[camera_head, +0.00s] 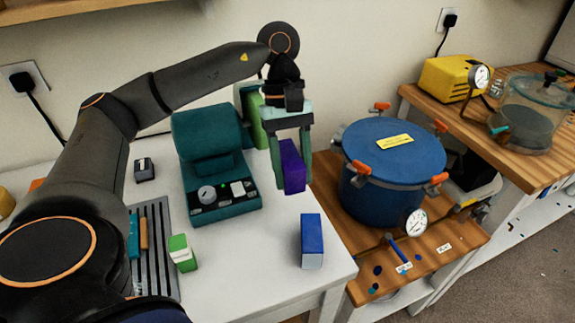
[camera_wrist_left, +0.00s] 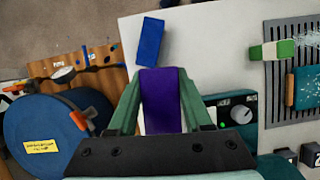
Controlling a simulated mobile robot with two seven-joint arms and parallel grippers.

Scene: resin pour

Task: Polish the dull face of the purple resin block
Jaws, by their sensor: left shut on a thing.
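The purple resin block (camera_head: 291,166) is held upright between the two fingers of my left gripper (camera_head: 292,178), above the right part of the white table. In the left wrist view the purple block (camera_wrist_left: 161,98) sits between the green fingers, which touch its sides. I cannot tell which of its faces is dull. A teal machine (camera_head: 209,150) with a dial and buttons on its front stands just left of the gripper. A green, pale-edged part (camera_head: 250,115) at its right side is partly hidden behind the gripper. My right gripper is not in view.
A blue block (camera_head: 311,240) stands near the white table's (camera_head: 240,270) right edge. A blue lidded pot (camera_head: 390,165) with a gauge stands on the wooden bench at right. The table's front middle is clear.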

